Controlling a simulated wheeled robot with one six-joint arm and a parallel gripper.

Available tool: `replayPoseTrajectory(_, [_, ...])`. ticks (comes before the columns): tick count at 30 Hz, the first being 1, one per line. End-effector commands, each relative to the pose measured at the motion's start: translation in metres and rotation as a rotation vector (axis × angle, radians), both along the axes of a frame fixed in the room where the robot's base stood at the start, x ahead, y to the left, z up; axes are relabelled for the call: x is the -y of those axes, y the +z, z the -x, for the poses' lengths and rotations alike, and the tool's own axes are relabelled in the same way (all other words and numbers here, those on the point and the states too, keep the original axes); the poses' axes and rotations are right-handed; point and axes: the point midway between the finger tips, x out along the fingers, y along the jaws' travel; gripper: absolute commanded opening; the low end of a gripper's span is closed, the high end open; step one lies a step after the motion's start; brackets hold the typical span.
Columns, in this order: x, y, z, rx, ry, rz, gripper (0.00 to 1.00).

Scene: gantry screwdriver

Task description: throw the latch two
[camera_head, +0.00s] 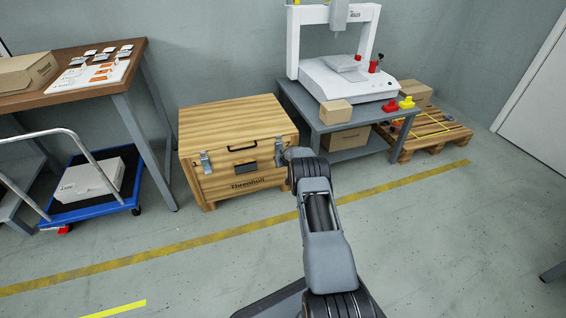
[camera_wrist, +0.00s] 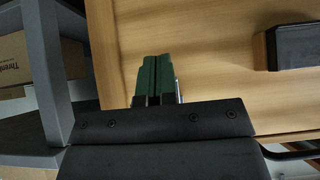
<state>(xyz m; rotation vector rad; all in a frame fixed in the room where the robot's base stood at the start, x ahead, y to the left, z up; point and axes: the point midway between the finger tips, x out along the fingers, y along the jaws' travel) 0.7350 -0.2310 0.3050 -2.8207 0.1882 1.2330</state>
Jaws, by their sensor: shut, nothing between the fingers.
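A wooden chest (camera_head: 235,128) with a lid stands on the floor near the wall. A metal latch (camera_head: 205,161) is on the left of its front. A second metal latch (camera_head: 279,148) on the right of the front is partly hidden by my arm. My gripper's green fingers (camera_wrist: 158,80) are together and empty in the wrist view, in front of the chest's wood (camera_wrist: 210,50). A thin piece of bright metal (camera_wrist: 178,90) shows just beside them, mostly hidden; I cannot tell whether they touch it. The fingers are hidden in the head view.
A dark handle (camera_head: 243,148) and a dark plate (camera_head: 245,168) sit on the chest's front. A grey table (camera_head: 330,127) bearing a white gantry machine (camera_head: 345,80) stands close to the chest's right. A blue trolley (camera_head: 90,205) is left. The floor in front is clear.

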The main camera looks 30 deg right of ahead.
Motion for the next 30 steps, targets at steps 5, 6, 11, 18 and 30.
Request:
replayPoseTrajectory(5, [0.002,0.015,-0.006,0.022,-0.003,0.009,0.0])
replayPoseTrajectory(6, [0.002,0.017,-0.005,0.023,-0.003,0.009,0.0])
replayPoseTrajectory(11, [0.001,0.027,0.003,0.024,-0.003,0.008,0.0])
replayPoseTrajectory(18, [-0.002,0.046,0.032,0.012,-0.006,0.005,0.0])
replayPoseTrajectory(30, [-0.009,0.088,0.079,0.003,-0.002,0.001,0.0])
